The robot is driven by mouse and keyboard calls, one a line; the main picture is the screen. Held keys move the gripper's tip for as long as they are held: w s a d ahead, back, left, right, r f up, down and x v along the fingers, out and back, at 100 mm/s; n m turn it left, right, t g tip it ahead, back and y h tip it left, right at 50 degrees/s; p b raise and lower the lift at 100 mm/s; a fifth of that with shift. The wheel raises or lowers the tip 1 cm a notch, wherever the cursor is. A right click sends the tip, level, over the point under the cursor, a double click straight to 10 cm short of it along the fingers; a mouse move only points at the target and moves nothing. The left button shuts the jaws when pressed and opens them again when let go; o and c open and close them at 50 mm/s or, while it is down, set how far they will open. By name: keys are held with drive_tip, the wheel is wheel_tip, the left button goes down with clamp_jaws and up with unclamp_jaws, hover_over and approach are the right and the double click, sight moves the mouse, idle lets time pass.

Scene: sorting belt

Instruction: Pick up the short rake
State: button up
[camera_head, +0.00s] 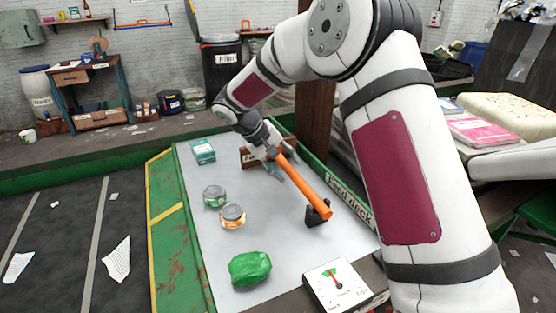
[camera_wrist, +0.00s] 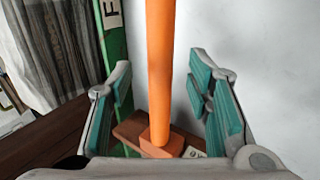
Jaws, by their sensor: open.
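The handle slants up and away toward my gripper (camera_head: 284,172). In the wrist view the orange handle (camera_wrist: 160,60) runs between the two teal-padded fingers of my gripper (camera_wrist: 166,95). The fingers are open, with a gap on each side of the handle. The handle's far end lies over a brown block (camera_wrist: 128,131) with a pale label.
A green rail (camera_head: 345,195) edges the right side. The dark belt (camera_head: 60,240) lies left.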

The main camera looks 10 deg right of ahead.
sight(289, 168)
drive_tip(key=shift+x, duration=1.8)
drive_tip(key=shift+s, duration=0.1)
clamp_jaws()
drive_tip(key=shift+r, duration=0.2)
